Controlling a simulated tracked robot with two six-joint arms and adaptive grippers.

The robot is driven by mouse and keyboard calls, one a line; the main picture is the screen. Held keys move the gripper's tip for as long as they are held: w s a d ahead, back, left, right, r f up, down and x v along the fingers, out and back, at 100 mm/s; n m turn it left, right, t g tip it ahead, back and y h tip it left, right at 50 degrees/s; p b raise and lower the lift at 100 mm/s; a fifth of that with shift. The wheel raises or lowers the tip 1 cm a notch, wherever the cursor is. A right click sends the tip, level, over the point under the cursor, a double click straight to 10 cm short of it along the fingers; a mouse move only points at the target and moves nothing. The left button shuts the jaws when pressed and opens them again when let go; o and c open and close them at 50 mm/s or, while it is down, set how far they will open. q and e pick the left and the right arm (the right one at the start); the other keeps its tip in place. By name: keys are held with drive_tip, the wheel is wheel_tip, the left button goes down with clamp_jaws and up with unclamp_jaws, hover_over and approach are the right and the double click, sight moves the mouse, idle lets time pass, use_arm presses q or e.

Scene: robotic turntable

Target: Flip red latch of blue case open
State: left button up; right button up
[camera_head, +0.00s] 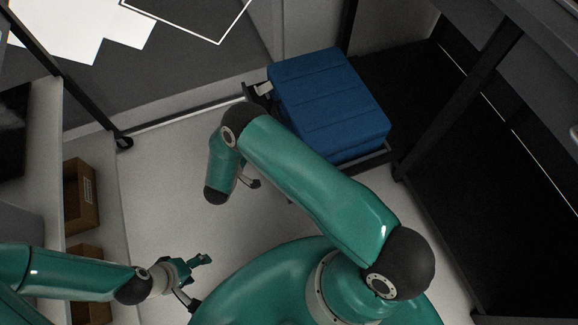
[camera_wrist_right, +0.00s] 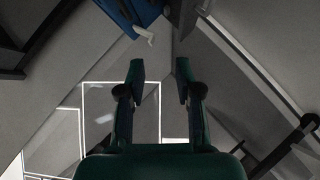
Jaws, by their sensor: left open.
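The blue case (camera_head: 328,100) lies on a dark stand at the upper middle of the head view. A corner of blue also shows at the top of the right wrist view (camera_wrist_right: 122,12), with a pale bent piece (camera_wrist_right: 145,35) beside it. I see no red latch in either view. My left gripper (camera_head: 198,281) is open and empty at the lower left, far from the case. My right gripper (camera_wrist_right: 160,67) is open with nothing between its fingers. In the head view it is mostly hidden by my arm, below and left of the case.
The dark stand (camera_head: 376,158) holds the case, with a black rail beside it. Brown boxes (camera_head: 80,196) sit on a shelf at the left. A black frame post (camera_head: 85,110) stands at the upper left. The pale floor (camera_head: 150,200) between is clear.

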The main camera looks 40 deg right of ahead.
drive_tip(key=s+a+f+g+h+b, duration=0.3)
drive_tip(key=s+f+g+h+b, duration=0.3)
drive_tip(key=s+f+h+b, duration=0.4)
drive_tip(key=shift+n+y, duration=0.3)
drive_tip(key=shift+y, duration=0.6)
drive_tip(key=w+d+b, duration=0.1)
drive_tip(key=d, duration=0.4)
drive_tip(key=w+d+b, duration=0.1)
drive_tip(key=d+b, duration=0.1)
drive_tip(key=d, duration=0.3)
drive_tip(key=w+d+f+b, duration=0.1)
drive_tip(key=d+b, duration=0.1)
drive_tip(key=d, duration=0.4)
drive_tip(key=shift+w, duration=0.4)
use_arm(q)
wheel_tip(320, 180, down, 18)
drive_tip(key=shift+r, duration=0.15)
use_arm(e)
clamp_jaws()
